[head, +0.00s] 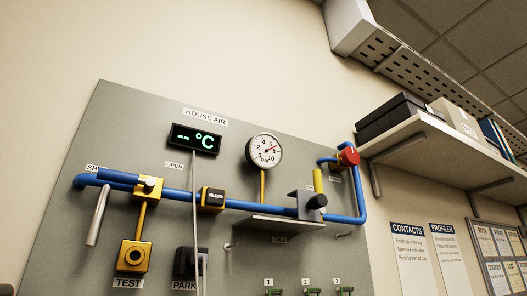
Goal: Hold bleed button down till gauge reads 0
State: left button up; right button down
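The bleed block (212,199), yellow with a black face lettered BLEED, sits on the blue pipe (262,205) in the middle of the grey panel. Whether its face is pressed in cannot be told. The round white gauge (264,152) is above and right of it, on a thin yellow stem. Neither of my grippers is in view, and nothing is seen touching the bleed block.
A shelf (420,135) juts out at right.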

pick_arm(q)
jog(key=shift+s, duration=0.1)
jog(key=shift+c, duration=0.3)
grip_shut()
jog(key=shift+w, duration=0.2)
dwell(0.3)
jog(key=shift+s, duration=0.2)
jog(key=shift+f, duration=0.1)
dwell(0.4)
